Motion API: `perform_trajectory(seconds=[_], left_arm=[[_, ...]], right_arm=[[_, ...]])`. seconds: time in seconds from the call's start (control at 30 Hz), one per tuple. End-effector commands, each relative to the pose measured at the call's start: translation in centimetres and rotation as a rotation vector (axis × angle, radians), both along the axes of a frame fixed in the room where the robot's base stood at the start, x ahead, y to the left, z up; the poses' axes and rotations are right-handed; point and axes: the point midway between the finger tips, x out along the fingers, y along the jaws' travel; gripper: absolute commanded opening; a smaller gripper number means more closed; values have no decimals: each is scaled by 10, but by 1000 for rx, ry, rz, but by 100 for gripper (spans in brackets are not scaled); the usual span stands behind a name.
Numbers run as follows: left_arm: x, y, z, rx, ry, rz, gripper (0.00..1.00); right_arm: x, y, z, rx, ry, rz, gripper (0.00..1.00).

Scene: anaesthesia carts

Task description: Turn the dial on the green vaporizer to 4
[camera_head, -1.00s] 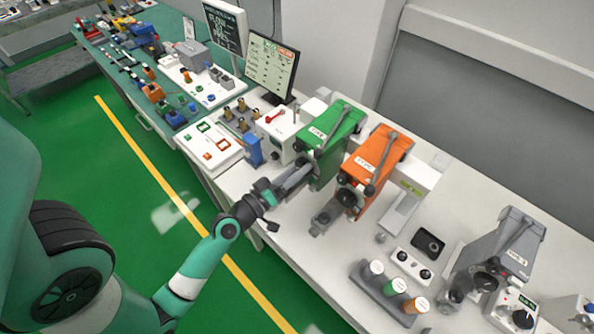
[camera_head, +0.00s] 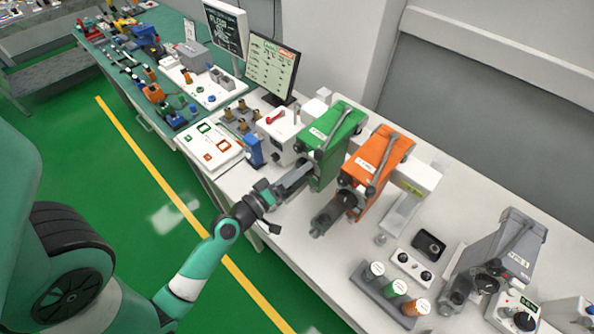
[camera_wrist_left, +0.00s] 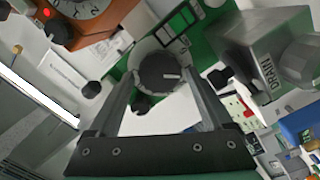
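The green vaporizer (camera_head: 335,130) stands on the white bench, left of the orange one. Its dark round dial (camera_wrist_left: 160,72), with a pale mark pointing right in the picture, sits in a silver collar in the left wrist view. The numbers around it are not readable. My left gripper (camera_head: 293,180) is at the front of the green vaporizer, where it hides the dial in the head view. My right gripper is not in view.
The orange vaporizer (camera_head: 373,162) stands close on the right. A grey box marked DRAIN (camera_wrist_left: 262,62) is right of the dial in the wrist view. A monitor (camera_head: 270,68) stands behind on the left. A grey vaporizer (camera_head: 505,245) is far right.

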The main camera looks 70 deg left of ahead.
Motion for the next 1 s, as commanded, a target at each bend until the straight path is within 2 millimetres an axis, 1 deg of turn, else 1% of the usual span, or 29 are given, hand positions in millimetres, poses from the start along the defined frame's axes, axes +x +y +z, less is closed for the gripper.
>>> perform_trajectory(seconds=[0.07,0.33,0.47,0.57,0.67,0.8,1.0], left_arm=[[0,0,0,-1,1,0,97],[0,0,-2,12,11,0,97],[0,-1,-1,112,61,4,97],[1,-2,1,274,141,10,97],[1,-3,3,487,247,19,97],[2,-4,4,781,392,32,97],[2,-5,5,1157,579,50,97]], right_arm=[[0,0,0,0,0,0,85],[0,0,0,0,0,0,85],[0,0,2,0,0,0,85],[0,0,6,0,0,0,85],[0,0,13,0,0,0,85],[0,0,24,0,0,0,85],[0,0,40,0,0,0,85]])
